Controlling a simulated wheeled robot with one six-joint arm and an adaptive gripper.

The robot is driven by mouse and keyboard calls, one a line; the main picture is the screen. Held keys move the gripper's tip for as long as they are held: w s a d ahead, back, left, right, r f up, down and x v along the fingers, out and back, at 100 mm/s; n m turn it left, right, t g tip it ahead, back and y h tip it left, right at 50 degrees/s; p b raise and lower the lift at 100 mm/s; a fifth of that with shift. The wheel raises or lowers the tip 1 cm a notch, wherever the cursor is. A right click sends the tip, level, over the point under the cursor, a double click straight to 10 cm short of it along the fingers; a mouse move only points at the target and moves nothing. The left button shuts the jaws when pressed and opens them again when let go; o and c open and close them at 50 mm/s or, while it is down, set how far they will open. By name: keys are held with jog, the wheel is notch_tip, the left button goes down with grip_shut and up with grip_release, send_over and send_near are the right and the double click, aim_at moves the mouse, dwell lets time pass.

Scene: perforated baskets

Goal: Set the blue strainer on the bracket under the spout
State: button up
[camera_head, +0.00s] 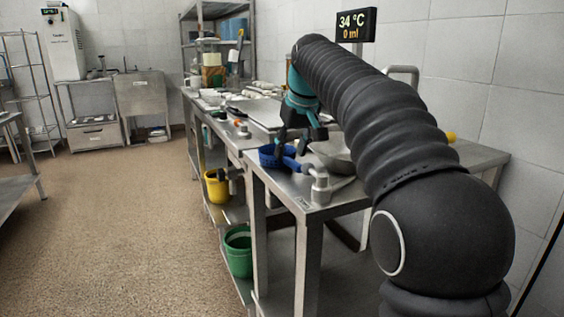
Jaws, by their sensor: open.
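The blue strainer (270,157) is near the front left edge of the steel table, with a grey-blue piece reaching from it to the right. My gripper (298,143), teal with dark fingers, is open just above and right of the strainer. I cannot tell whether a finger touches it. A grey metal fitting (319,188) stands at the table's front corner, right of the strainer. I cannot make out clearly which part is the spout or the bracket, or whether the strainer rests on one.
A metal bowl (333,156) is right of the strainer, partly behind my arm. A display (356,25) reads 34 °C and 0 ml. Yellow (216,188) and green (238,252) buckets are below the counters. The floor (130,220) to the left is clear.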

aim_at(289, 158)
jog(key=shift+x, duration=1.55)
jog(key=shift+s, duration=0.15)
grip_shut()
